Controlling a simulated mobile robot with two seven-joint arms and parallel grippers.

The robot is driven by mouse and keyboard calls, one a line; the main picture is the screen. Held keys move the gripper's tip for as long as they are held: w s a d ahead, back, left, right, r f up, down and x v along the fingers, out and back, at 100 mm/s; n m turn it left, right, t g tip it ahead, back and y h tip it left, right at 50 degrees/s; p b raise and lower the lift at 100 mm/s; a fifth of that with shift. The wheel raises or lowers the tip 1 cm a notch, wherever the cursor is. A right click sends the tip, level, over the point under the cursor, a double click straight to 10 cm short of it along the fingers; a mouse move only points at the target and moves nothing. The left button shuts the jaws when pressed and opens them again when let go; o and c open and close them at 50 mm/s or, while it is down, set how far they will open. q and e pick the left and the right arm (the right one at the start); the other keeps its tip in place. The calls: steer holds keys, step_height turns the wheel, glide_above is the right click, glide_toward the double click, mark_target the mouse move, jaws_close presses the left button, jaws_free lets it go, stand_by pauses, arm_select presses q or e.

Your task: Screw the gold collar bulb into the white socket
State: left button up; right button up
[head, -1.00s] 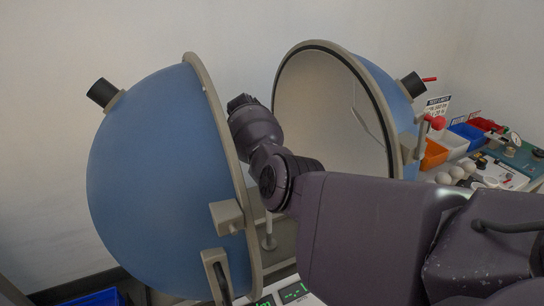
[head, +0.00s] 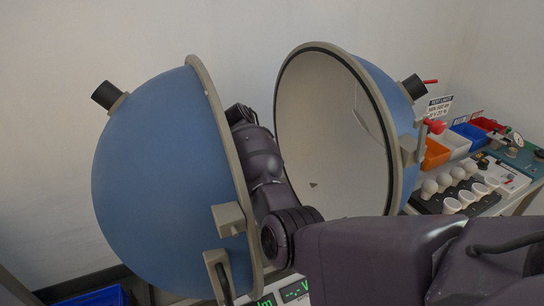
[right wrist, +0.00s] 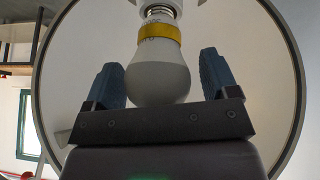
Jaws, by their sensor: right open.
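The gold collar bulb (right wrist: 158,75) hangs globe down in the right wrist view, with its gold collar (right wrist: 158,33) around the white neck and a metal threaded part above. What it meets at the top edge is cut off, so I cannot tell how the thread sits in the white socket. My right gripper (right wrist: 159,64) is open, with one blue-grey finger on each side of the globe and a gap to it on both sides. In the head view this gripper is hidden behind the left blue half-sphere (head: 160,180). My left gripper is not in view.
The right half-sphere (head: 330,130) stands open, its pale inside facing my right arm. My arm passes through the gap between the two rims. To the right, a bench holds several bulbs (head: 443,180), white cups (head: 452,205) and coloured bins (head: 436,153).

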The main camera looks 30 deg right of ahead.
steer(key=n, duration=0.1)
steer(key=n+t, duration=0.2)
steer(key=shift+w+a+f+n, duration=0.1)
steer(key=shift+w+a+n, duration=0.15)
steer(key=shift+a+n, duration=0.1)
steer(key=n+t, duration=0.1)
steer(key=n, duration=0.2)
steer(key=shift+t+y, duration=0.3)
steer(key=shift+t, duration=0.1)
steer(key=n, duration=0.1)
steer(key=n+t+y, duration=0.1)
steer(key=n, duration=0.1)
steer(key=n+t, duration=0.1)
steer(key=n, duration=0.1)
steer(key=shift+w+a+n+y, duration=0.2)
steer(key=shift+w+n+y, duration=0.1)
steer(key=shift+y, duration=0.1)
steer(key=shift+a+r+n+t+y, duration=0.2)
steer(key=shift+n+t+y, duration=0.2)
steer(key=shift+n+t, duration=0.3)
steer(key=shift+w, duration=0.1)
